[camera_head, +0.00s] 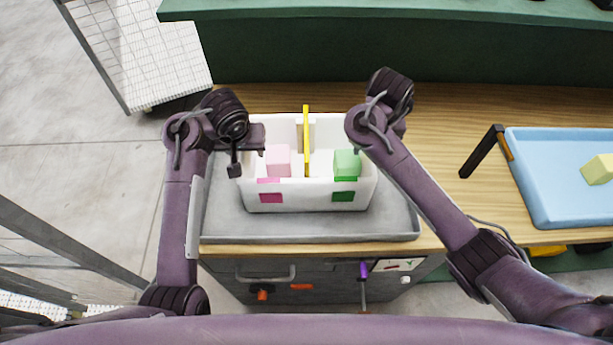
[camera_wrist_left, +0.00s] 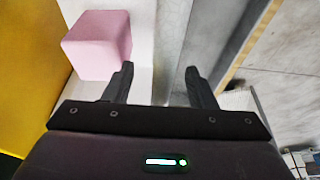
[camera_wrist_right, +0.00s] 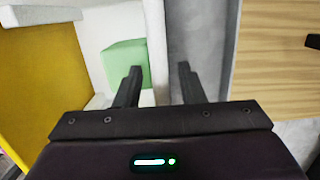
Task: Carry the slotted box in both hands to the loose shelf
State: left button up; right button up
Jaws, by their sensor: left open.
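The slotted box (camera_head: 309,195) is white, with an upright yellow divider (camera_head: 306,140), a pink cube (camera_head: 278,160) on the left and a green cube (camera_head: 346,163) on the right. It sits on a grey tray (camera_head: 230,225). My left gripper (camera_head: 241,163) is open at the box's left wall; in the left wrist view its fingers (camera_wrist_left: 160,82) stand either side of that wall. My right gripper (camera_wrist_right: 160,80) is open, its fingers either side of the right wall; my arm hides it in the head view. A white gridded shelf (camera_head: 165,65) stands upper left; I cannot tell if it is the loose one.
The tray rests on a wooden bench (camera_head: 440,110). A blue tray (camera_head: 550,190) with a yellow block (camera_head: 597,169) lies at the right, beside a black upright handle (camera_head: 482,151). A green structure (camera_head: 380,50) runs behind. Floor shows at the left.

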pick_arm(q)
jog(key=o, duration=0.4)
jog(key=s+r, duration=0.1)
jog(key=s, duration=1.1)
jog(key=shift+s, duration=0.2)
pick_arm(e)
jog(key=o, duration=0.8)
pick_arm(q)
jog(key=shift+d, duration=0.1)
